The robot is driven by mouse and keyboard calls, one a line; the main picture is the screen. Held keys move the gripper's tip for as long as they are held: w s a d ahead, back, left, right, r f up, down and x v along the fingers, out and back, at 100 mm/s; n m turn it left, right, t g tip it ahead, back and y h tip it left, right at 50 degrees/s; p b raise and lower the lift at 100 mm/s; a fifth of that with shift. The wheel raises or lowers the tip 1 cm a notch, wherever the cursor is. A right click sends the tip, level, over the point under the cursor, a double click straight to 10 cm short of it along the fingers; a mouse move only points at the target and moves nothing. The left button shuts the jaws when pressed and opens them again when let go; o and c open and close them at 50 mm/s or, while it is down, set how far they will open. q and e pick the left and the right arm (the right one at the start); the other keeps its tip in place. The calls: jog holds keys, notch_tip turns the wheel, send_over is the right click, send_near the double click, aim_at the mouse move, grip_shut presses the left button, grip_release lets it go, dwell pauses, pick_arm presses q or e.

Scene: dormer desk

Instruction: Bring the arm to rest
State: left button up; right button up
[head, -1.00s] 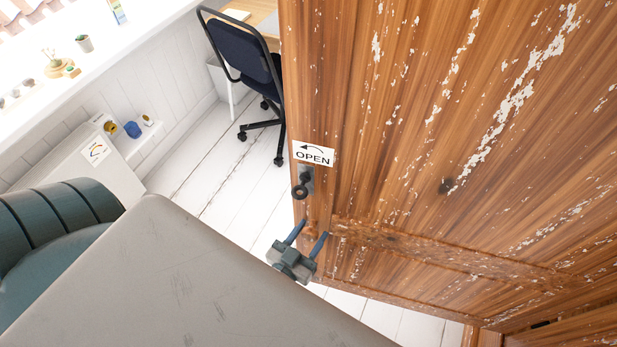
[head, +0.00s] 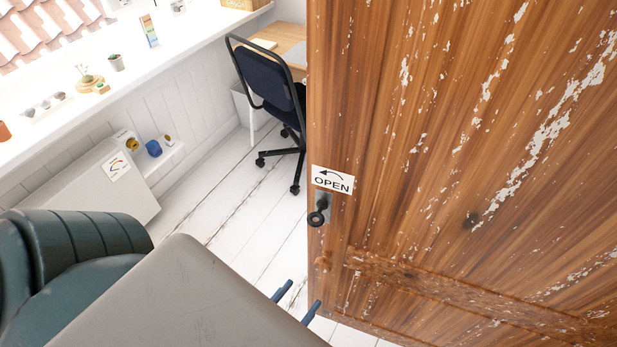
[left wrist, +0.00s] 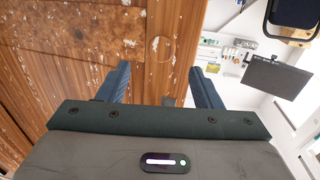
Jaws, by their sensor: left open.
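My left gripper (head: 297,303) is open, its two blue fingers showing past the edge of my grey arm link in the head view. It also shows in the left wrist view (left wrist: 164,85), with the fingers wide apart and nothing between them. The worn wooden door (head: 430,130) stands close to the fingers on the right. The door has a dark handle (head: 317,215) below a white OPEN sign (head: 333,181). The gripper is below the handle in the picture and apart from it. My right gripper is not in view.
A dark blue office chair (head: 268,80) stands beyond the door edge. A white windowsill (head: 140,65) with small plants runs along the left. The white plank floor (head: 235,195) between the cabinet and the door is clear.

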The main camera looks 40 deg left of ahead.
pick_arm(q)
jog(key=shift+s, duration=0.55)
jog(key=shift+f, duration=0.1)
jog(key=s+a+f+g, duration=0.1)
jog(key=s+f+g, duration=0.15)
jog(key=f, duration=0.85)
jog(key=s+f+g, duration=0.1)
jog(key=f+g, duration=0.2)
jog(key=f, duration=0.8)
jog(key=s+a+f+g, duration=0.1)
jog(key=s+f+g, duration=0.15)
jog(key=f, duration=0.85)
jog(key=s+a+f+g, duration=0.4)
jog(key=s+f, duration=0.2)
jog(key=f, duration=0.2)
jog(key=s+a+f+g, duration=0.4)
jog(key=s+a+f, duration=0.1)
jog(key=f, duration=0.3)
jog(key=shift+s+g+y, duration=0.4)
jog(key=shift+s, duration=0.35)
